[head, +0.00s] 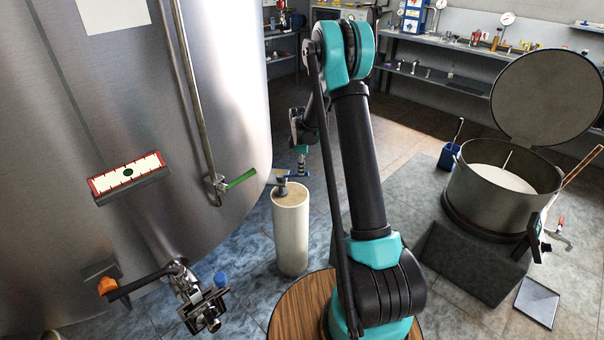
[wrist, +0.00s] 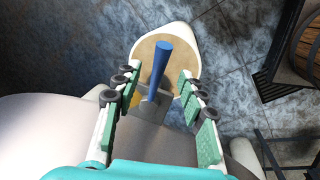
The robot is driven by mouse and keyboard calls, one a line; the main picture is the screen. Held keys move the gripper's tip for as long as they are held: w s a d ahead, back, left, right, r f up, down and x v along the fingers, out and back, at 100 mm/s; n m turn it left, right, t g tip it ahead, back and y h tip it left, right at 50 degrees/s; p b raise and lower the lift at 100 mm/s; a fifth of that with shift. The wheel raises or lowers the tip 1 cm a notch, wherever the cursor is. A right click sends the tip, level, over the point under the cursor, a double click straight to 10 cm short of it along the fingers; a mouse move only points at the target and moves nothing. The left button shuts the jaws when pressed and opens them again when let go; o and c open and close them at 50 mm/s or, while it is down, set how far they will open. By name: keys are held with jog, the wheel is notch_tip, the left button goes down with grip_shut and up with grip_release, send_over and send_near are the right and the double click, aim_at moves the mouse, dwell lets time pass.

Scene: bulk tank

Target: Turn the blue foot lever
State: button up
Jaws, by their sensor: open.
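The blue foot lever (wrist: 160,68) points up the wrist view from a grey metal fitting (wrist: 150,108). In the head view the lever (head: 298,172) sits at the top of a pale cylindrical post (head: 291,235). My gripper (wrist: 158,82) is open, with one green-padded finger on each side of the lever. Gaps show between the lever and both fingers in this view; their height relative to the lever is hard to judge. In the head view my gripper (head: 302,151) is just above the lever, partly hidden by my arm.
A large steel tank (head: 130,140) stands at the left, with a green-handled valve (head: 240,178) near the post. An open pot (head: 500,190) stands at the right. Tiled floor lies between.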

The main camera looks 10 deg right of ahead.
jog(key=shift+w+d+f, duration=0.1)
jog(key=shift+w+f, duration=0.15)
jog(key=shift+f, duration=0.95)
jog(key=shift+w+f, duration=0.2)
jog(key=shift+f, duration=0.95)
grip_shut()
